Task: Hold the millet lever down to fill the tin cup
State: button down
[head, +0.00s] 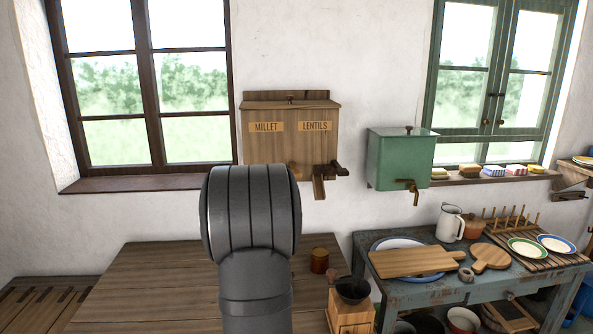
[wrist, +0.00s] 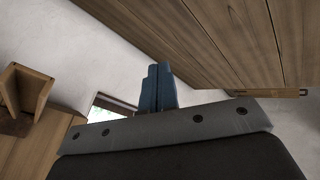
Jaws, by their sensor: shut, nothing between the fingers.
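The wooden dispenser (head: 290,135) hangs on the wall between the windows, with MILLET and LENTILS labels. A wooden chute (head: 319,187) hangs below the box, and a dark lever (head: 338,168) sits at the LENTILS side. My arm hides the lower left of the dispenser and my gripper in the head view. In the wrist view my gripper (wrist: 159,72) is shut and empty, close to a planked wooden surface (wrist: 235,40). I cannot make out the tin cup in either view.
The wooden table (head: 150,285) stands below, with a brown jar (head: 319,260) and a grinder (head: 351,305) near its right end. A green tank (head: 400,158) with a tap hangs to the right. A blue side table (head: 400,295) holds boards and dishes.

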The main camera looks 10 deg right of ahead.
jog(key=d+r+m+t+h, duration=0.1)
jog(key=d+r+m+t, duration=0.3)
jog(key=r, duration=0.8)
jog(key=d+r+m+t+h, duration=0.1)
jog(key=d+r+m+t, duration=0.3)
jog(key=d+r+m, duration=0.4)
jog(key=d+r, duration=0.4)
jog(key=shift+s+d+r+m, duration=0.2)
jog(key=shift+s+r+m, duration=0.05)
jog(key=shift+m, duration=0.05)
jog(key=shift+w, duration=0.15)
jog(key=w+f, duration=0.6)
jog(key=w, duration=0.3)
jog(key=shift+w+f, duration=0.25)
